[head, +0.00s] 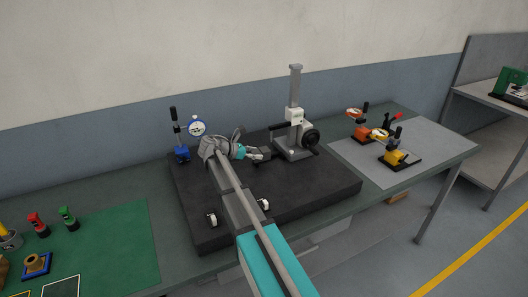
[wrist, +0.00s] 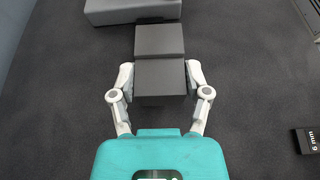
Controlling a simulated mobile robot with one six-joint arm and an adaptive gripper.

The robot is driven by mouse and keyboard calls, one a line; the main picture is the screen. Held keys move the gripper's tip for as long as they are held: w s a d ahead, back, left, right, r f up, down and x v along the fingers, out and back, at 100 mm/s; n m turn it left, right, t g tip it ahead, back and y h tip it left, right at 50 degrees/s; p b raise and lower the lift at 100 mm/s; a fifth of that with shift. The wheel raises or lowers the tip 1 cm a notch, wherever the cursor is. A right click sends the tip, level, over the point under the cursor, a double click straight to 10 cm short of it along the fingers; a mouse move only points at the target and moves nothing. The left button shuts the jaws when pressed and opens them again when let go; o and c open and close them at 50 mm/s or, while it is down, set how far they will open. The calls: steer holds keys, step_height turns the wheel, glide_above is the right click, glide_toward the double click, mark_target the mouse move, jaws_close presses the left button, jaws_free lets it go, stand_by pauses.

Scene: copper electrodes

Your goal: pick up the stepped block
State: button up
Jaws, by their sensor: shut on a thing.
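The stepped block (wrist: 159,42) is dark grey with two visible levels, in the upper middle of the wrist view. My gripper (wrist: 160,76) has one finger on each side of its nearer step and is shut on it. In the head view my gripper (head: 257,153) is low over the black surface plate (head: 318,188), in front of the grey stand. The block is small and dark there. I cannot tell whether its underside touches the plate.
A grey stand with a handwheel (head: 295,140) is close beyond the block; its base (wrist: 130,10) shows in the wrist view. A black block marked 6 mm (wrist: 306,141) lies to the right. A blue-based dial gauge (head: 184,152) stands at the plate's back left.

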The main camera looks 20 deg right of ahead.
steer(key=a, duration=1.1)
steer(key=shift+a, duration=0.35)
